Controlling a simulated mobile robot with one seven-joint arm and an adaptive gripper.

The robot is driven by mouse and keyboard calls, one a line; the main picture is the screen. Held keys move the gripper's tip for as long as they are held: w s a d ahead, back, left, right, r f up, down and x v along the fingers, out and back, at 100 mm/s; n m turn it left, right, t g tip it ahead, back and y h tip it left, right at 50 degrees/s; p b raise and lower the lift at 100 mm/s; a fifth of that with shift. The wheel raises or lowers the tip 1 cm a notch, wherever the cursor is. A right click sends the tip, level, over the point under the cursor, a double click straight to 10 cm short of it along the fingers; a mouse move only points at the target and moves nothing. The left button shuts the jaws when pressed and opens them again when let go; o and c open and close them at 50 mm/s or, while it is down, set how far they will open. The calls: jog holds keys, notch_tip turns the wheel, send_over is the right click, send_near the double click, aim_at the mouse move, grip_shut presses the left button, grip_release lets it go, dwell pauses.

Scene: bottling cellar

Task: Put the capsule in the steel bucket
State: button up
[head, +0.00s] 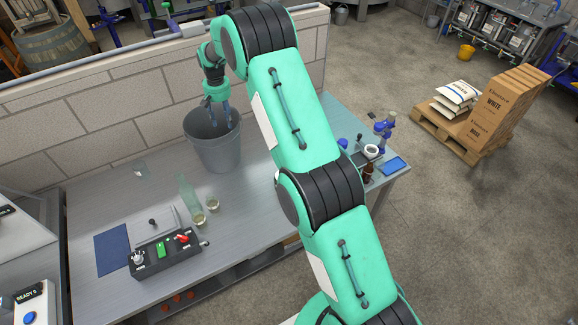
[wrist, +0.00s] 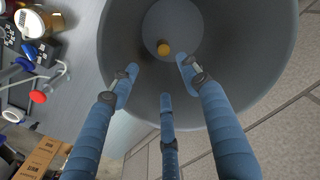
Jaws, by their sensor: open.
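The steel bucket (head: 216,150) stands on the workbench against the block wall. My gripper (head: 213,110) is over its mouth, pointing down, with the fingers at the opening. In the wrist view the bucket's grey inner wall (wrist: 235,45) surrounds the open, spread fingers of my gripper (wrist: 158,85). A small orange-gold capsule (wrist: 163,48) lies on the bucket's floor, apart from the fingers. The gripper holds nothing. The capsule is hidden in the head view.
On the bench stand a clear bottle (head: 187,192), small glasses (head: 212,205), a black control box (head: 165,253) and a blue mat (head: 112,249). Bottles and a blue tray (head: 395,165) crowd the right end. The bench front near the bucket is clear.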

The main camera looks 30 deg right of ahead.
jog(key=s+a+r+t, duration=0.1)
jog(key=s+r, duration=1.2)
jog(key=r, duration=0.2)
jog(key=s+a+r+t, duration=0.1)
jog(key=s+r, duration=1.2)
jog(key=r, duration=0.3)
jog(key=s+r+n+t, duration=0.1)
jog(key=s+t, duration=0.2)
jog(key=s, duration=3.1)
jog(key=shift+s+a+n, duration=0.15)
jog(key=shift+s+n, duration=0.1)
jog(key=shift+n, duration=0.15)
jog(key=shift+f, duration=0.1)
notch_tip(320, 180, down, 9)
jog(key=b, duration=0.9)
